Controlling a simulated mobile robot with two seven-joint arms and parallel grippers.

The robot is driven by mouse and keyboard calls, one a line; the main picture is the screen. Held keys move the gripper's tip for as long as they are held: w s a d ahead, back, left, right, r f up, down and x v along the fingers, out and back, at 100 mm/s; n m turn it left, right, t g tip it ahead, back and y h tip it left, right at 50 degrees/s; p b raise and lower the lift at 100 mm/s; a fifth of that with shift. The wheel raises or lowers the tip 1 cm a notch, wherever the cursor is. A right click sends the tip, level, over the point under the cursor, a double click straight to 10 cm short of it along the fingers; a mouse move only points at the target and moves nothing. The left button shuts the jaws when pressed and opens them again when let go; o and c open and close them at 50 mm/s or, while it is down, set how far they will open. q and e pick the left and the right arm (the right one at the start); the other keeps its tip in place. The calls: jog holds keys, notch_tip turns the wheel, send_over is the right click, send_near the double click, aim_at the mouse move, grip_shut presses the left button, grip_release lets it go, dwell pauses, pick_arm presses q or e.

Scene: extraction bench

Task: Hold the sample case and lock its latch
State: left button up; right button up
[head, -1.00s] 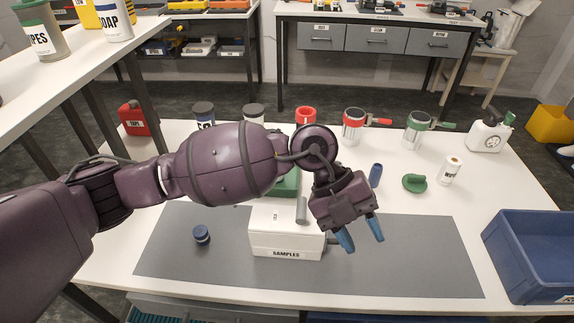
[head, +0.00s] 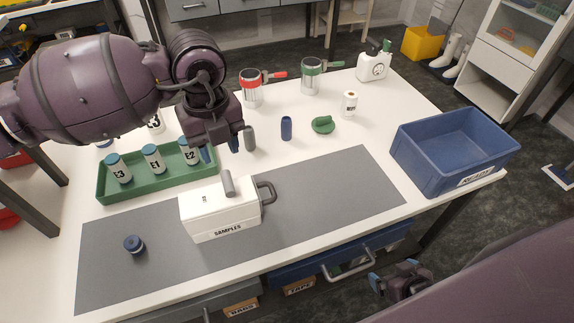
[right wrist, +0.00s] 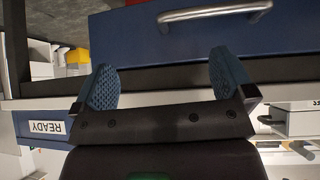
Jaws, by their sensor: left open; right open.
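The white sample case (head: 215,220), labelled SAMPLES, stands upright on the grey mat with its lid down. A grey bar (head: 228,183) stands up at the lid's edge; I cannot tell whether it is the latch or whether it is locked. A dark grey loop handle (head: 267,192) is on the case's right side. My left gripper (head: 220,151) is open and empty, above and behind the case, apart from it. My right gripper (head: 392,272) is open and empty, low beyond the table's front edge; its spread blue fingers show in the right wrist view (right wrist: 166,82).
A green tray (head: 150,191) with several vials is behind the case. A blue bin (head: 440,165) is at the right. A blue drawer (head: 340,250) with a handle is under the front edge, before my right gripper.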

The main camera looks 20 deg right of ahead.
aim_at(256, 188)
jog(key=w+d+r+t+y, duration=0.2)
jog(key=w+d+r+y, duration=0.1)
jog(key=w+d+r, duration=0.6)
jog(key=w+a+r+n+y, duration=0.1)
jog(key=w+a, duration=0.2)
jog(key=a, duration=0.1)
jog(key=w+a+r+n+y, duration=0.2)
jog(key=w+a, duration=0.1)
jog(key=w+a+r+n+y, duration=0.1)
jog(key=w+a+r+n, duration=0.1)
jog(key=w+a, duration=0.1)
jog(key=shift+a+r+y, duration=0.2)
jog(key=shift+a+y, duration=0.2)
jog(key=shift+a, duration=0.45)
jog(key=w+a+r+n+g+y, duration=0.1)
jog(key=w+a+r+n+y, duration=0.15)
jog(key=a, duration=0.35)
jog(key=w+a+r+n+y, duration=0.2)
jog(key=a+r+n+y, duration=0.15)
jog(key=a, duration=0.25)
jog(key=shift+w+a+f+n+g+y, duration=0.1)
jog(key=shift+w+a+f+n+g, duration=0.65)
jog(key=shift+a+n+g, duration=1)
jog(key=shift+w+a+f+n+g+y, duration=0.1)
jog(key=shift+w+a+f+n+g, duration=0.2)
jog(key=shift+a+f+n+g, duration=1.4)
jog(key=shift+w+a+f+n+g+y, duration=0.1)
jog(key=shift+w+a+f+n+g, duration=0.65)
jog(key=shift+a, duration=2.1)
